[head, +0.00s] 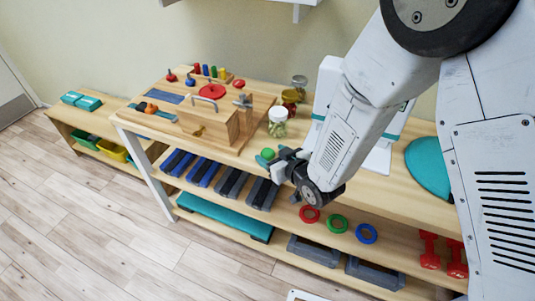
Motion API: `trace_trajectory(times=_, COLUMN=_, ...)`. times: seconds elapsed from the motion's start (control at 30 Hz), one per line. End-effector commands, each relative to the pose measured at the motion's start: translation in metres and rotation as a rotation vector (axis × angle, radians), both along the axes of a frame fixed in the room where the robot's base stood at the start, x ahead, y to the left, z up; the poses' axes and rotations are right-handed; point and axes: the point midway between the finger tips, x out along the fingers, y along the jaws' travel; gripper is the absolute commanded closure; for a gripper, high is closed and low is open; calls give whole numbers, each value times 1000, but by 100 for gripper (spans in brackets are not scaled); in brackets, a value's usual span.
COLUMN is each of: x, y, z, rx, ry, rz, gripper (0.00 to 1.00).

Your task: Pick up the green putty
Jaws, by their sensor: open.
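A small green round lump (267,153), which looks like the green putty, is at the front edge of the wooden bench top (385,190). My gripper (270,161) comes in from the right, low over the front edge, with its fingers right beside the lump. The jaws are open. The fingers overlap the lower part of the lump in the head view, so I cannot tell whether they touch it.
A white-lidded jar (278,122) stands just behind the lump, with a wooden box (209,128) to the left. More jars (290,98) stand farther back. A teal half-round pad (428,168) lies right.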

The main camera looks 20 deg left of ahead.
Motion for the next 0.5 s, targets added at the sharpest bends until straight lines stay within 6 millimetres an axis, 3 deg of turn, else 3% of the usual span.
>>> trace_trajectory(times=0.2, x=15, y=22, z=-8, rx=-1, ry=0, rz=1, gripper=37)
trace_trajectory(times=0.47, x=17, y=24, z=-9, rx=-1, ry=1, rz=0, gripper=37)
trace_trajectory(times=0.5, x=17, y=24, z=-9, rx=-1, ry=0, rz=0, gripper=45)
